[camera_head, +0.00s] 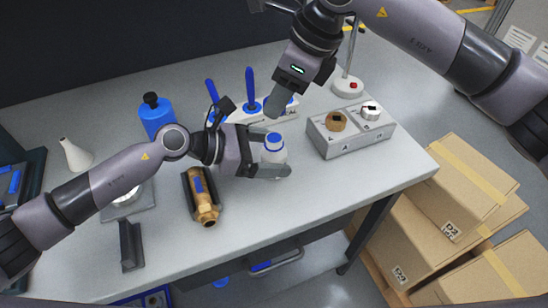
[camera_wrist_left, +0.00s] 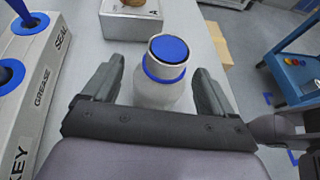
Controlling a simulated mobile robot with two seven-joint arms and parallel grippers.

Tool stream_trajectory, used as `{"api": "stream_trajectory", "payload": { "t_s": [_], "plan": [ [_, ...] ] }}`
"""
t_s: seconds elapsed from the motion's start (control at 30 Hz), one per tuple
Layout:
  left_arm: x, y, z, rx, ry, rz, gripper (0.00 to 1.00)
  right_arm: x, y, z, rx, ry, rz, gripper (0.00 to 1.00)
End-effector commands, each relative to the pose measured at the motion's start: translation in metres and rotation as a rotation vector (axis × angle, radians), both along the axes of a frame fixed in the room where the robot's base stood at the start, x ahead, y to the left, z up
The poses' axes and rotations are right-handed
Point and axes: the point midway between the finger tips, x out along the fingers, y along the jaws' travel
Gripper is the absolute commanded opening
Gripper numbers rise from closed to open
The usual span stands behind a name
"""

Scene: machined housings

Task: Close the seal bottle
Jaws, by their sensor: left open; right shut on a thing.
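The seal bottle, taken to be the pale bottle (camera_head: 274,156) with a blue ring at its neck, stands upright on the bench. In the left wrist view the bottle (camera_wrist_left: 160,95) shows a round blue top. My left gripper (camera_head: 279,152) is open, with one finger on each side of the bottle; the wrist view shows gaps between fingers and bottle. My right gripper (camera_head: 277,104) is above and behind the bottle, close to the rack. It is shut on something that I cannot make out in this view.
A white rack (camera_head: 248,113) with blue-handled tools stands behind the bottle; its labels read SEAL, GREASE and KEY. A grey box (camera_head: 350,139) with fittings is to the right. A brass part (camera_head: 204,211) in a dark holder and a blue bottle (camera_head: 157,119) are left.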

Motion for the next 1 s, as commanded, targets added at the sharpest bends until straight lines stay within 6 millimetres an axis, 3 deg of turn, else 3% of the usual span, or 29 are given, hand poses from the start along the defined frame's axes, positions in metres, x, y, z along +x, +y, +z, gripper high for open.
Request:
{"api": "stream_trajectory", "payload": {
  "t_s": [0.23, 0.6, 0.67, 0.87, 1.0],
  "plan": [
    [0.006, -0.022, -0.009, -0.001, 0.0, 0.0, 0.86, 0.0, 0.0, 0.0, 0.0, 0.0, 0.0, 0.11],
    [0.006, -0.025, -0.011, 0.0, -0.001, 0.001, 0.86, 0.0, 0.0, 0.0, 0.0, 0.0, 0.0, 0.11],
    [0.006, -0.025, -0.01, 0.0, -0.001, 0.001, 0.7, 0.0, 0.0, 0.0, 0.0, 0.0, 0.0, 0.11],
    [0.006, -0.025, -0.011, 0.0, 0.0, 0.001, 0.06, 0.0, 0.0, 0.0, 0.0, 0.0, 0.0, 0.11],
    [0.006, -0.025, -0.011, 0.0, 0.0, 0.001, 0.06, 0.0, 0.0, -0.005, 0.0, 0.001, 0.0, 0.11]
  ]
}}
